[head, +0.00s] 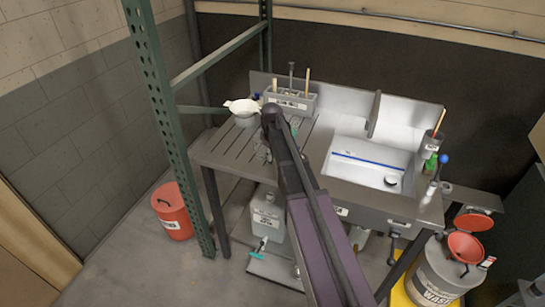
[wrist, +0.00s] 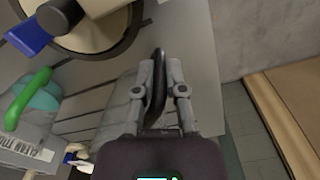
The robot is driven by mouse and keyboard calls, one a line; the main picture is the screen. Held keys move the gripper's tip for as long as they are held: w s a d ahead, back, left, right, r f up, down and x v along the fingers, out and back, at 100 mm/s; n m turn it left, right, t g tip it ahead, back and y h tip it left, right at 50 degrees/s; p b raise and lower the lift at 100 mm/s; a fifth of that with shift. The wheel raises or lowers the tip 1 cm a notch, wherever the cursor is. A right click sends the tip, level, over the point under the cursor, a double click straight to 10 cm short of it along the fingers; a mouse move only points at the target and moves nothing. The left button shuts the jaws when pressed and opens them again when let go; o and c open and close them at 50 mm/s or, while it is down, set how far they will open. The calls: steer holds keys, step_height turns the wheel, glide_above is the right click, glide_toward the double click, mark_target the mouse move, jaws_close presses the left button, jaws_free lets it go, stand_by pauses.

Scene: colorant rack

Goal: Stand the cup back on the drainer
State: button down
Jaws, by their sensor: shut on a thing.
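My gripper (wrist: 164,95) is shut on a dark curved handle (wrist: 156,85) in the wrist view. The handle seems to be the cup's; a pale grey body (wrist: 118,108) shows left of it, blurred against the slats. I cannot tell whether the cup touches the surface or how far it tilts. The slatted drainer (head: 235,155) is the left part of the steel sink bench in the head view. There my arm reaches over the drainer, and its end hides much of what it holds.
A white bowl-shaped piece (head: 243,107) stands at the drainer's back left, close to my gripper. A grey holder (head: 290,103) with upright sticks is behind. The sink (head: 370,165) lies right. A green rack post (head: 170,120) stands left. A red bucket (head: 173,212) is on the floor.

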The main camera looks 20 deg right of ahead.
steer(key=shift+f, duration=0.15)
steer(key=c, duration=0.7)
jaws_free()
step_height(320, 180, up, 12)
steer(key=p, duration=1.2)
steer(key=shift+s, duration=0.1)
stand_by(0.3)
steer(key=s+a+m, duration=0.1)
steer(key=s+m, duration=0.1)
steer(key=s, duration=0.6)
steer(key=s+a+m, duration=0.2)
steer(key=s, duration=0.6)
steer(key=s+a+m, duration=0.1)
steer(key=s+m, duration=0.1)
steer(key=s, duration=0.6)
steer(key=shift+s+a+m, duration=0.1)
steer(key=shift+a+m, duration=0.25)
steer(key=shift+m, duration=0.05)
